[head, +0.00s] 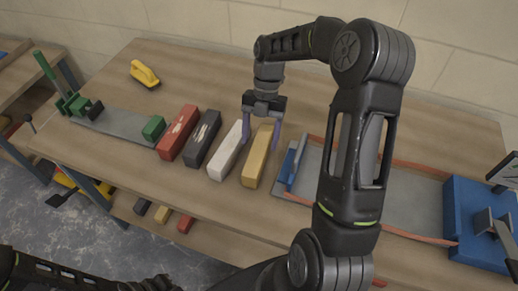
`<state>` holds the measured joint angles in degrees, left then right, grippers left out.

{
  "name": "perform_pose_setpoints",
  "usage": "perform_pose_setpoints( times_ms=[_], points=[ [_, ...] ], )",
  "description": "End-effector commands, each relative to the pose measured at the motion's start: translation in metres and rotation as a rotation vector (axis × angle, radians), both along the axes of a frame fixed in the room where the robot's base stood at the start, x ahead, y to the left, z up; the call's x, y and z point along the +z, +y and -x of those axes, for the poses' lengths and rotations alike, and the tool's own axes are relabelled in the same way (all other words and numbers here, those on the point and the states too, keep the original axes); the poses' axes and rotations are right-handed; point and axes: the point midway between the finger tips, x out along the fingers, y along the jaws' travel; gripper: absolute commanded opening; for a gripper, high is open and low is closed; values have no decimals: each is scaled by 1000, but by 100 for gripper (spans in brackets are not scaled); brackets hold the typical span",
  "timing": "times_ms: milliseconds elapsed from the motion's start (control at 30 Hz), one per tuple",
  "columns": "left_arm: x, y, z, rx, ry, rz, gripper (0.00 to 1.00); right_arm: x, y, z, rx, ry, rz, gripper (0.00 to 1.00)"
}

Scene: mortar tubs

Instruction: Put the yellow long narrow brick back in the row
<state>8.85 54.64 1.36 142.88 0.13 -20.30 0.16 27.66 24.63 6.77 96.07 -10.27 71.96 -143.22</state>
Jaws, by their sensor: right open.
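The yellow long narrow brick (257,160) lies on the workbench at the right end of a line of bricks, roughly parallel to the others. To its left lie a white brick (227,155), a dark grey brick (203,138) and a red brick (178,133). A narrow gap separates the yellow brick from the white one. My right gripper (262,134) points down over the far end of the yellow brick. Its purple fingers are spread, one on each side of that end. Whether they touch the brick cannot be told. My left gripper is out of view.
A grey plate with green clamp parts (119,124) is at the left, with a yellow-handled tool (144,74) behind. A blue machine (478,224) and a grey board with a blue bar (294,167) are at the right. Several small bricks lie on the lower shelf (150,221).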

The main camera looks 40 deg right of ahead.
Motion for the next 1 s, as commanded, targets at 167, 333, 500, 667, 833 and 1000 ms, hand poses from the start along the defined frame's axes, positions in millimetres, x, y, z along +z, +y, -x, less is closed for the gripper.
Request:
perform_pose_setpoints(
  times_ms=[167,333,500,667,833,1000],
  points=[
    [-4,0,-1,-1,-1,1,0,22,-7,-6,0,-1,0,65],
    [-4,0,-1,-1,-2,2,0,29,-9,-7,0,0,0,65],
    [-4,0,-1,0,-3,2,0,29,-9,-7,0,0,0,65],
    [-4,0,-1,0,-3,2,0,29,-9,-7,0,0,0,65],
    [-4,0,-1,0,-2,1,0,29,-9,-7,0,0,0,65],
    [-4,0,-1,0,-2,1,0,29,-9,-7,0,0,0,65]
  ],
)
